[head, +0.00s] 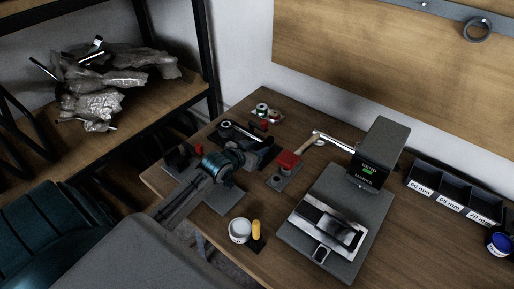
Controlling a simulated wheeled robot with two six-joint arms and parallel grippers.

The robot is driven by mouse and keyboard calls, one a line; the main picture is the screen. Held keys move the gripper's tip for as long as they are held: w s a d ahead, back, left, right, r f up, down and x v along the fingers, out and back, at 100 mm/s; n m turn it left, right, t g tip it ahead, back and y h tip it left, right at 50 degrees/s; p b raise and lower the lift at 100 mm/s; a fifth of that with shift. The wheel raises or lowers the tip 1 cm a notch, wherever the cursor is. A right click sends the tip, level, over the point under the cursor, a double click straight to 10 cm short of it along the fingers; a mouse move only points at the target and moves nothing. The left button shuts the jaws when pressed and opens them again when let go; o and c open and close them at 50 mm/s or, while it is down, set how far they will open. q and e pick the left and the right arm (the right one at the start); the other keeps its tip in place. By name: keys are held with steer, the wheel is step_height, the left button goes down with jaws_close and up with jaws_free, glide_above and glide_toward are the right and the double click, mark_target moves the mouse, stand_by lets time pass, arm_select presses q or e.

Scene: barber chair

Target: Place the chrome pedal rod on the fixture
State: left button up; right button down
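My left gripper (264,153) is over the left part of the workbench (392,262), beside a dark piece with a bright ring-like end (226,127). Its dark fingers blend with the things behind them, so I cannot tell whether it is open or shut or holds anything. A machine (381,150) with a lit label stands on a grey base plate (362,207). A pale metal fixture-like block (328,228) lies on that plate. I cannot single out the chrome pedal rod with certainty; bright rod ends show among wrapped parts (100,103) on the shelf. My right gripper is not in view.
A chrome lever with a wooden grip (305,146) reaches left from the machine. A red-topped block (287,162), a white tub (240,230) and a yellow piece (256,230) stand near the gripper. Labelled bins (455,190) and a blue-topped jar (499,243) are at right.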

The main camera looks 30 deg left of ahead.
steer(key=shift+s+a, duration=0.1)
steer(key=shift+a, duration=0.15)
arm_select(q)
steer(key=shift+r, duration=0.15)
steer(key=shift+s, duration=0.3)
steer(key=v, duration=1.1)
steer(key=shift+s+r, duration=0.15)
steer(key=shift+r, duration=0.05)
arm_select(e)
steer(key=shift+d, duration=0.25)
arm_select(q)
steer(key=shift+a, duration=0.1)
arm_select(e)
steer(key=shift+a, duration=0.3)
